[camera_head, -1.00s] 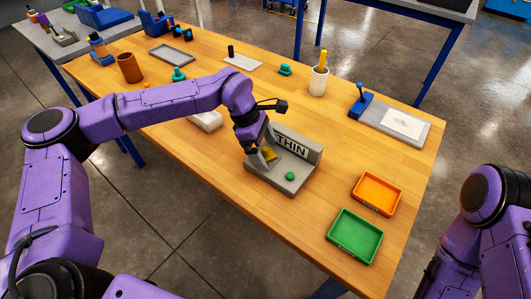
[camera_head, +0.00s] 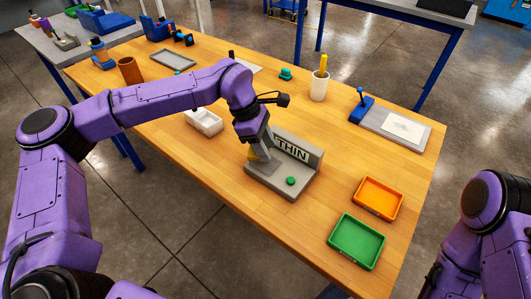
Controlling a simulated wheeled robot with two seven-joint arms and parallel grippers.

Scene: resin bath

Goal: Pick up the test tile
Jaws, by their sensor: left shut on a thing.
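A grey fixture (camera_head: 303,168) with an upright back wall marked "THIN" and a green round button (camera_head: 291,181) stands on the wooden table. My left gripper (camera_head: 260,163) points down over the left part of the fixture, in front of its wall. It is shut on a small yellowish piece (camera_head: 252,156), which I take to be the test tile. The tile is mostly hidden by the fingers, and I cannot tell whether it still touches the fixture. My right arm shows at the right edge; its gripper is not in view.
An orange tray (camera_head: 378,198) and a green tray (camera_head: 356,241) lie right of the fixture. A white box (camera_head: 204,121) sits to its left. A white cup (camera_head: 319,85), a blue-handled board (camera_head: 395,127) and a brown cup (camera_head: 130,70) stand farther back. The table's front edge is clear.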

